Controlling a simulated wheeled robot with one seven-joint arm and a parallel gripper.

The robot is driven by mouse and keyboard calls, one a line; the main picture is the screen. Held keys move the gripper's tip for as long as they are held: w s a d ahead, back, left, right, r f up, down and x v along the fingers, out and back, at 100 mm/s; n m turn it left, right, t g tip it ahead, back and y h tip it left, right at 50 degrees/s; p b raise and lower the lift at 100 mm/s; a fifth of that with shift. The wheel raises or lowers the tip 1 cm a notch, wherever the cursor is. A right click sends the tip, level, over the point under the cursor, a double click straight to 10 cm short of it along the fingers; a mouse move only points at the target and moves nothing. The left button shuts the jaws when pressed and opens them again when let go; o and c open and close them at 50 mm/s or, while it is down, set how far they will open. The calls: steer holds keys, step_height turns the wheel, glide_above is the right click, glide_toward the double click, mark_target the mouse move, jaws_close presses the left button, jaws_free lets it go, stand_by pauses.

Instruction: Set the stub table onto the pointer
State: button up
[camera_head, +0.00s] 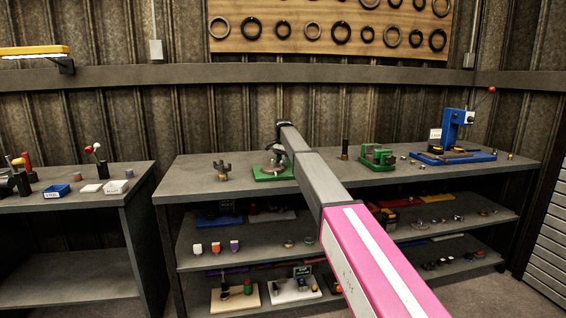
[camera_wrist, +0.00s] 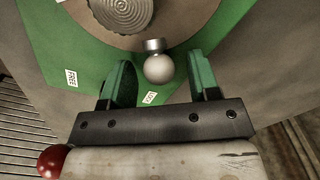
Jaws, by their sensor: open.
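In the wrist view, a round brown plate (camera_wrist: 186,14) lies on a green base (camera_wrist: 60,25), with a grey ridged round piece (camera_wrist: 120,10) on top. I take this to be the stub table, but cannot be sure. A pale ball knob (camera_wrist: 159,68) with a metal collar sticks out from the plate's near edge. My gripper (camera_wrist: 160,62) is open, with one green finger on each side of the knob and gaps visible. Tags on the base include one reading FREE (camera_wrist: 71,78). No pointer can be made out. In the head view, the green base (camera_head: 268,176) is partly hidden by my arm.
The base stands on a grey bench (camera_head: 330,200). A dark fixture (camera_head: 222,170) is left of it; a green vise-like device (camera_head: 377,157) and blue press (camera_head: 453,135) are to the right. A red ball (camera_wrist: 52,161) is at the wrist view's lower left. Shelves below hold small parts.

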mark_target(287, 170)
jaws_close()
steer(key=shift+s+d+m, duration=0.4)
steer(key=shift+s+m, duration=0.05)
steer(key=shift+m, duration=0.4)
steer(key=shift+s+d+m, duration=0.35)
steer(key=shift+s+m, duration=0.05)
steer(key=shift+m, duration=0.45)
steer(key=shift+s+d+m, duration=0.25)
steer(key=shift+s+m, duration=0.2)
steer(key=shift+m, duration=0.4)
steer(key=shift+s+d+m, duration=0.2)
steer(key=shift+s+m, duration=0.25)
steer(key=shift+m, duration=0.4)
jaws_free()
steer(key=shift+r, duration=0.15)
step_height(287, 170, up, 11)
steer(key=shift+f, duration=0.2)
